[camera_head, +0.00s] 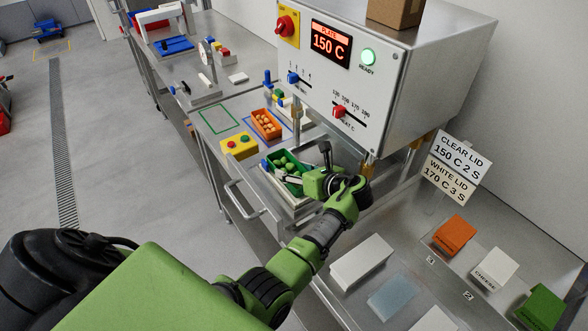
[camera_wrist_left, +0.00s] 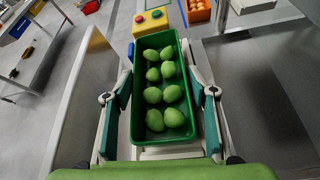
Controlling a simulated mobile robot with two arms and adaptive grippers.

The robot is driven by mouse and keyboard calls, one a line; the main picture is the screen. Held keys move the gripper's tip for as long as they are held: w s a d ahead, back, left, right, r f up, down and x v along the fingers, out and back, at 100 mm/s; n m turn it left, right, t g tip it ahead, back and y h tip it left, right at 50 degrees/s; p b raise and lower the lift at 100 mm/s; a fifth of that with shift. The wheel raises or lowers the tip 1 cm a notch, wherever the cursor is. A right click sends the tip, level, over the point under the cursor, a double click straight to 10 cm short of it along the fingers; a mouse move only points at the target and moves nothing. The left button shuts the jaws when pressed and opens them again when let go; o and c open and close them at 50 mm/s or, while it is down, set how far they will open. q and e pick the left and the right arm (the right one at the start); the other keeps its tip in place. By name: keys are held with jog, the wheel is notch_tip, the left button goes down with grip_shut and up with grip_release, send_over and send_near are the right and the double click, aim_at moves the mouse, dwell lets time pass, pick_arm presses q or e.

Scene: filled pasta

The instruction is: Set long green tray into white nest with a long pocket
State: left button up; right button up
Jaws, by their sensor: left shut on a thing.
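The long green tray (camera_head: 272,172) holds several green filled pieces and sits at the machine's front, low in the drawer area. It also shows in the left wrist view (camera_wrist_left: 138,100), lengthwise between my fingers. My left gripper (camera_head: 298,182) is shut on the tray, with one finger along each long side; the gripper shows in the left wrist view too (camera_wrist_left: 165,105). A pale strip of the white nest (camera_wrist_left: 160,154) shows under the tray's near end. The pocket is hidden, so I cannot tell whether the tray is fully seated. My right gripper is not in view.
A yellow button box (camera_head: 240,146) and an orange tray (camera_head: 266,124) stand beyond the green tray. An empty green outline (camera_head: 219,121) lies left of the orange tray. The machine (camera_head: 372,95) rises close behind my gripper. White and coloured blocks lie at the right.

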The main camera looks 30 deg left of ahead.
pick_arm(q)
jog(key=shift+f, duration=0.4)
dwell(0.6)
jog(key=o, duration=1.4)
jog(key=shift+o, duration=0.2)
jog(key=shift+f, duration=0.1)
notch_tip(320, 180, up, 10)
jog(key=shift+r, duration=0.15)
